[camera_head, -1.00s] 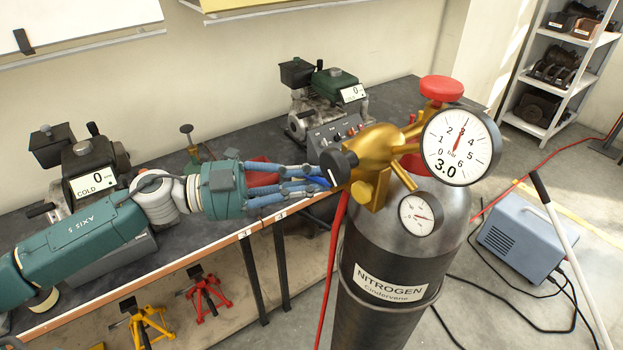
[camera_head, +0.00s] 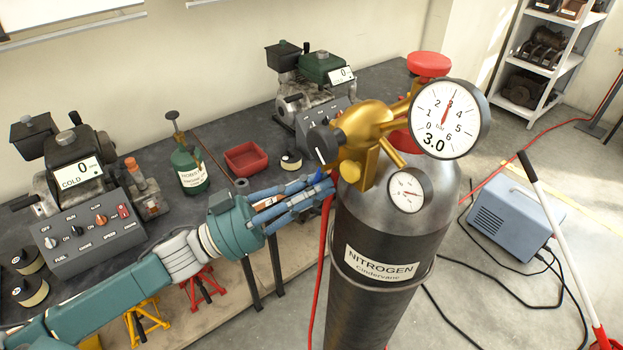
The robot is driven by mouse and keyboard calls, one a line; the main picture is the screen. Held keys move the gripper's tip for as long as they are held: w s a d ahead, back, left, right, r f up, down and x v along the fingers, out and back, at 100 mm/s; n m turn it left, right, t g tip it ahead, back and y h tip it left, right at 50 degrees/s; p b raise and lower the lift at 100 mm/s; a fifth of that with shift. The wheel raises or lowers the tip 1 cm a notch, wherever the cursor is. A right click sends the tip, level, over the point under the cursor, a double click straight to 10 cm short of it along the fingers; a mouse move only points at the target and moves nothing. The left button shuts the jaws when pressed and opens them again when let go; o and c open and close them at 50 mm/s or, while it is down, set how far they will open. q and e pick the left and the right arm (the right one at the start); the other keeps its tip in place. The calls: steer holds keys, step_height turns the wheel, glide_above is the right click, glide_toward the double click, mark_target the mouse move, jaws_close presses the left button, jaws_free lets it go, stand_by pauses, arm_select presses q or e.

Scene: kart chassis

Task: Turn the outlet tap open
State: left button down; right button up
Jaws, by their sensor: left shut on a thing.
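The nitrogen cylinder (camera_head: 385,303) stands upright with a brass regulator (camera_head: 362,128) on top. The regulator has a black knob (camera_head: 322,145) on its left. Its large gauge (camera_head: 447,118) reads 3.0 bar, and a smaller gauge (camera_head: 408,190) sits below. My left gripper (camera_head: 322,184) is below and apart from the black knob, near the top of the red hose (camera_head: 322,245). Its fingers are shut around a small dark-blue piece, apparently the outlet tap's handle, mostly hidden by the fingers. My right gripper is out of view.
The workbench (camera_head: 225,205) behind holds engines, a control box (camera_head: 95,228), a green bottle (camera_head: 189,170) and a red tray (camera_head: 248,158). A blue-grey box (camera_head: 507,222) with black cables lies on the floor at right. Open floor shows between cylinder and box.

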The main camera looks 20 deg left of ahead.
arm_select(q)
steer(key=shift+s+d+n+t, duration=0.2)
steer(key=shift+d+n+t, duration=0.15)
steer(key=shift+n, duration=0.55)
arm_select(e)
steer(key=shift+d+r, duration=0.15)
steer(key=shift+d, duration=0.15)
arm_select(q)
steer(key=c, duration=1.7)
jaws_free()
steer(key=shift+w, duration=0.1)
steer(key=shift+o, duration=0.2)
steer(key=shift+f, duration=0.1)
steer(key=v, duration=1.2)
steer(key=shift+d, duration=0.1)
